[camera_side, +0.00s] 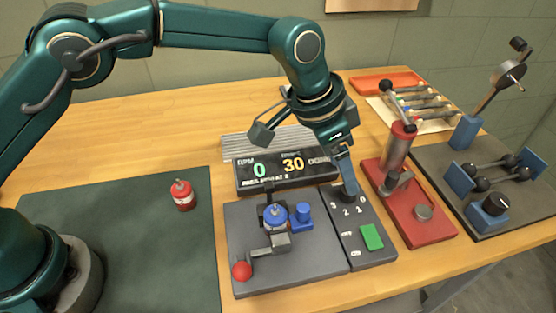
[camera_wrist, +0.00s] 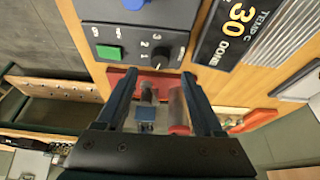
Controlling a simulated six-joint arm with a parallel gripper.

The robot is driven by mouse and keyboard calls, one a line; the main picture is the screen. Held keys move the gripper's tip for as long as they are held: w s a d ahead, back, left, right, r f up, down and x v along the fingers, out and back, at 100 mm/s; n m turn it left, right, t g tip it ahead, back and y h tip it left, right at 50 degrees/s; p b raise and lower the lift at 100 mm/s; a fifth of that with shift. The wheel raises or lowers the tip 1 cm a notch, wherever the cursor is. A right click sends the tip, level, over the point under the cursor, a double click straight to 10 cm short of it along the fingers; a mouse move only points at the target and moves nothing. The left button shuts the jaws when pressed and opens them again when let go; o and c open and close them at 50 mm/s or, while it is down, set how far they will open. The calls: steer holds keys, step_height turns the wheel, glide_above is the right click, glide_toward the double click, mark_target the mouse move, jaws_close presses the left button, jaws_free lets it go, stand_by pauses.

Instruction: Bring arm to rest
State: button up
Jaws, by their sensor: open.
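My gripper (camera_side: 345,178) points down over the dial end of the grey control panel (camera_side: 378,258). In the wrist view my gripper (camera_wrist: 160,76) has its two dark fingers spread apart with nothing held between them. The black dial knob (camera_wrist: 160,57) shows just beyond the fingertips, about midway between them; I cannot tell how close they are to it. In the side view the fingers partly cover the knob, beside the numbers. My arm reaches across from the left, bent down at the wrist.
A display (camera_side: 287,167) reads 0 and 30, with "DONE". A grey plate (camera_side: 250,220) holds a blue canister (camera_side: 275,218) and a red-balled lever (camera_side: 242,270). A red canister (camera_side: 183,195) stands on the dark mat (camera_side: 120,240). A red press (camera_side: 400,150) stands close right of my gripper.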

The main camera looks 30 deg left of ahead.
steer(key=shift+w+a+r, duration=0.1)
steer(key=shift+w+a, duration=0.05)
steer(key=w+a+r+n+t, duration=0.1)
steer(key=a+r, duration=0.2)
steer(key=r, duration=0.3)
steer(key=a+r+n+t, duration=0.1)
steer(key=a+r, duration=0.3)
steer(key=r, duration=0.1)
steer(key=s+a+r+n+t+y, duration=0.1)
steer(key=s+a+r+n, duration=0.1)
steer(key=s+a+r, duration=0.55)
steer(key=s+a+f+n+y, duration=0.1)
steer(key=s+a+f+n, duration=0.1)
steer(key=s+a+f, duration=0.2)
steer(key=s+a+f+n+y, duration=0.1)
steer(key=s+a+f, duration=0.4)
steer(key=s, duration=0.6)
step_height(320, 180, down, 2)
steer(key=shift+a+n+g, duration=0.2)
steer(key=shift+n+g, duration=0.2)
steer(key=shift+n, duration=0.5)
